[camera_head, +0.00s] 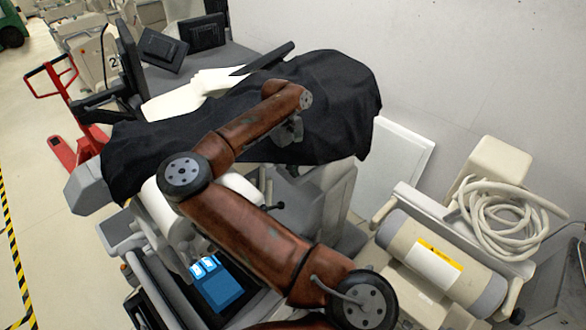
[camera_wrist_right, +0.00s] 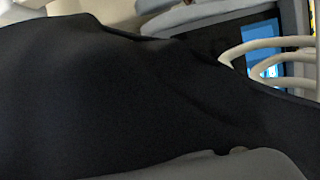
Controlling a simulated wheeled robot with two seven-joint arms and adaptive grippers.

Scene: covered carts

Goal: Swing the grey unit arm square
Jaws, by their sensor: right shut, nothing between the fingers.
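A grey unit (camera_head: 335,190) stands under a black cover (camera_head: 345,95) in the head view. A grey block (camera_head: 90,188) sticks out from the cover's left end; I cannot tell whether it is the unit's arm. The cover hides much of the unit. My right gripper (camera_head: 289,131) is shut and empty over the cover; my own forearm partly hides it, and contact is unclear. In the right wrist view the cover (camera_wrist_right: 110,95) fills most of the picture, with a grey edge (camera_wrist_right: 230,165) below. My left gripper is not in view.
A lit blue screen (camera_head: 222,290) is below the cover. At the right stand a beige cylinder (camera_head: 400,238) and a coiled pale hose (camera_head: 500,225) beside the wall. A red pallet jack (camera_head: 62,150) is at the far left. Floor at left is open, with yellow-black tape (camera_head: 14,245).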

